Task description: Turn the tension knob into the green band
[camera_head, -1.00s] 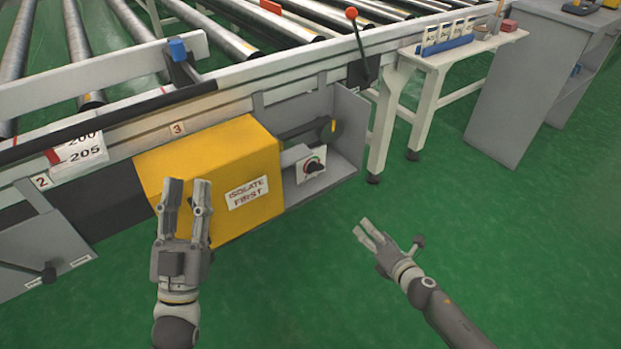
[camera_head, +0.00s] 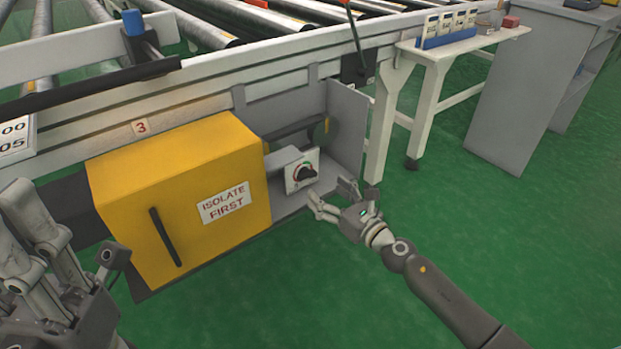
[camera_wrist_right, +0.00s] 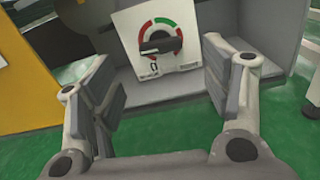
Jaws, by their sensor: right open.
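The tension knob (camera_head: 306,174) is a dark bar-shaped knob on a white dial plate in the grey recess beside the yellow box. In the right wrist view the knob (camera_wrist_right: 161,46) lies nearly level. The green band (camera_wrist_right: 160,22) is on the upper part of the coloured arc, with red beside it. My left gripper (camera_head: 22,215) is at the lower left, fingers apart and empty, partly cut off.
The yellow box (camera_head: 180,190) marked ISOLATE FIRST stands left of the dial. A grey side panel (camera_head: 348,130) bounds the recess on the right. The conveyor rail (camera_head: 215,80) runs above, and a white table leg (camera_head: 380,130) stands to the right. The green floor in front is clear.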

